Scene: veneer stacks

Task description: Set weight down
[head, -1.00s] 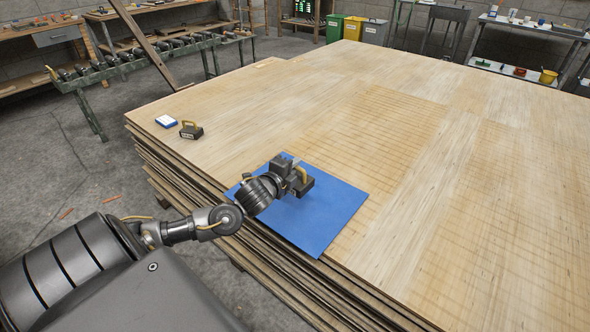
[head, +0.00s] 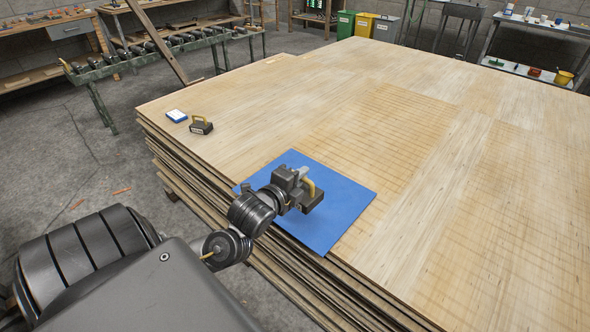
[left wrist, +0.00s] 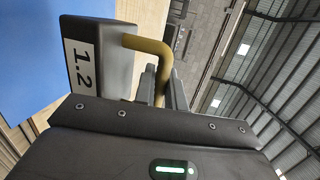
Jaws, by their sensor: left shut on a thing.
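The weight is a dark block with a yellow handle (head: 313,197), over the blue mat (head: 342,205) near the front left edge of the veneer stack. My left gripper (head: 303,182) is shut on its handle. In the left wrist view the weight (left wrist: 105,55) shows a white label reading 1.2, and its yellow handle (left wrist: 150,44) runs between the fingers. I cannot tell whether the weight's base touches the mat. A second dark weight with a yellow handle (head: 201,125) stands on the stack at the back left. My right gripper is not in view.
A small blue and white box (head: 177,116) lies beside the second weight. The wide veneer stack (head: 480,190) is clear to the right of the mat. A green roller conveyor (head: 165,55), benches, bins (head: 365,26) and a shelf stand behind on the floor.

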